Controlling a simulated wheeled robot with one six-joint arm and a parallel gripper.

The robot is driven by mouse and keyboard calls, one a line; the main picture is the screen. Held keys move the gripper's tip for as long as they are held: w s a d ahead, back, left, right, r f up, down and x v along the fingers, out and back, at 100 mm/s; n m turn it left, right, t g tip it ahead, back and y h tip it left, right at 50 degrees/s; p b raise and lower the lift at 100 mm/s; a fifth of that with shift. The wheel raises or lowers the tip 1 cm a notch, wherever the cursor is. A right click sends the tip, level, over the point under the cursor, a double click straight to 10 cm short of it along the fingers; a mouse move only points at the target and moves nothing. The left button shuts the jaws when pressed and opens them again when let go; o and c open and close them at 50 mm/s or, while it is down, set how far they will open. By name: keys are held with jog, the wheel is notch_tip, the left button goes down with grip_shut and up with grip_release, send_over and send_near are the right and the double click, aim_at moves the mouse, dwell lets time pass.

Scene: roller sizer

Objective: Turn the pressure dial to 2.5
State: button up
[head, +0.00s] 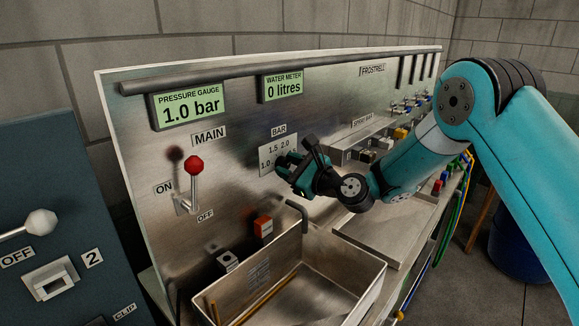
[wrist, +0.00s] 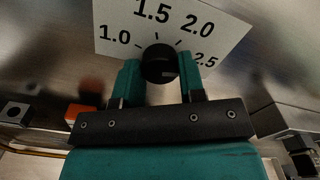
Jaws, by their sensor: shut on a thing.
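The pressure dial is a black round knob (wrist: 159,63) on a white scale plate (wrist: 180,22) marked 1.0, 1.5, 2.0 and 2.5. My gripper (wrist: 160,72) has one finger on each side of the knob and is shut on it. No pointer mark on the knob can be made out. In the head view the scale plate (head: 266,160) stands under the BAR label, and my gripper (head: 284,166) hides the knob and the 2.5 mark. The pressure gauge display (head: 189,106) reads 1.0 bar.
A red-knobbed MAIN lever (head: 194,166) points up, left of the dial. The water meter (head: 282,87) reads 0 litres. A metal basin (head: 330,268) lies below, with an orange block (head: 263,227) near its back. A metal box (head: 350,150) juts out right of the dial.

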jog(key=o, duration=0.9)
jog(key=shift+o, duration=0.2)
jog(key=shift+s+d+f, duration=0.1)
jog(key=shift+s+d, duration=0.1)
jog(key=shift+d, duration=0.05)
jog(key=b+v, duration=0.8)
jog(key=v, duration=0.8)
jog(key=shift+s+d+b, duration=0.3)
jog(key=shift+b, duration=0.05)
